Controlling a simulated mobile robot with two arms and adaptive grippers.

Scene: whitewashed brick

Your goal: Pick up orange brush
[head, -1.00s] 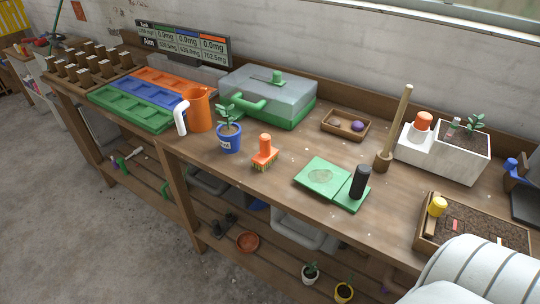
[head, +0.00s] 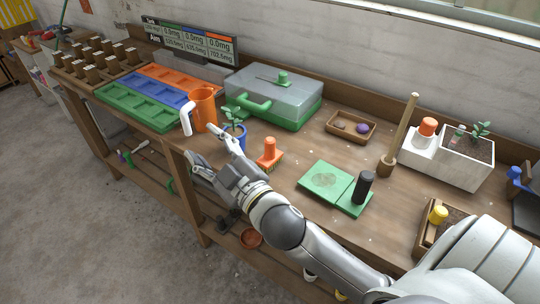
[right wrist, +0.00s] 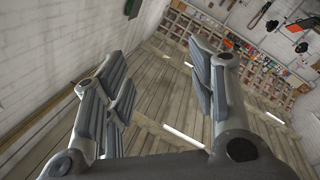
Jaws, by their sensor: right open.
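The orange brush (head: 269,150) stands on the wooden workbench (head: 310,150), handle up and bristles down, near the front edge. My right gripper (head: 199,146) is open and empty, to the left of the brush and in front of the blue plant pot (head: 236,131), which it partly covers. The forearm passes in front of the bench edge just below the brush. In the right wrist view the open fingers (right wrist: 160,85) show with nothing between them; the brush is not in that view. My left gripper is not in view.
An orange jug (head: 203,106) stands behind the gripper, beside green, blue and orange trays (head: 140,107). A green-based clear box (head: 272,97) is behind the brush. A green scale (head: 325,181) with a black cylinder (head: 363,187) stands to the right.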

